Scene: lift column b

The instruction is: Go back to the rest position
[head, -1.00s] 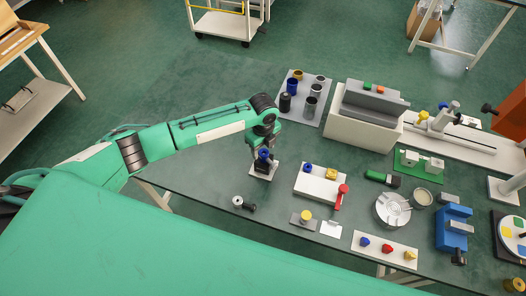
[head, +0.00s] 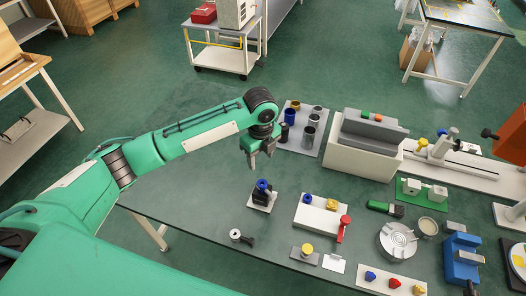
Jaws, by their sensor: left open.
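My left arm reaches in from the left over the green table (head: 200,198). My left gripper (head: 260,162) points down, open and empty, above the table's far left part. Just below it in the picture stands a small white plate (head: 262,204) carrying a dark piece with a blue ring-shaped top (head: 263,186). A gap shows between the fingertips and this piece. My right gripper is not in view.
A grey tray of cups (head: 304,140) stands just right of the gripper. A white block with a red handle (head: 320,216), a white-and-grey machine (head: 365,155) and a blue fixture (head: 461,262) stand further right. The table's left end is clear.

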